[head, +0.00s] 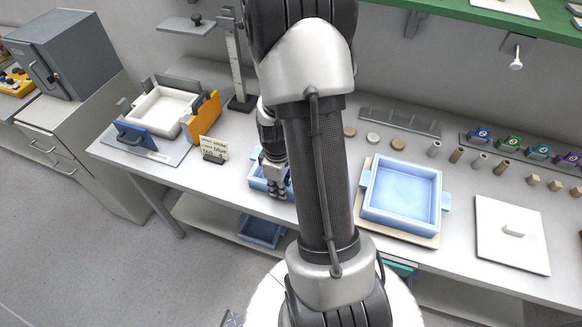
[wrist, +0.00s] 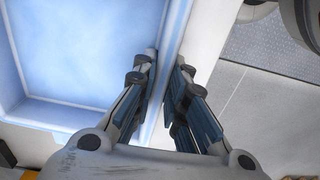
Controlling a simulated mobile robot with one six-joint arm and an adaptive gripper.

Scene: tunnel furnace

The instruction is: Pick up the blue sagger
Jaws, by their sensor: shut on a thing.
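A blue sagger (head: 256,183) sits on the bench left of centre, mostly hidden behind my arm and gripper. In the wrist view the blue sagger (wrist: 85,50) is an empty, light blue square tray at upper left. My gripper (head: 277,190) points down at its front edge in the head view. In the wrist view my gripper (wrist: 167,68) has one finger inside and one outside the tray, shut on its side wall. I cannot tell whether the sagger is clear of the bench.
Another blue tray (head: 401,194) stands on a board to the right, and one more (head: 262,231) is on the lower shelf. A small sign (head: 214,149) and a white tray (head: 163,110) are at left. A white lid plate (head: 511,236) lies at far right.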

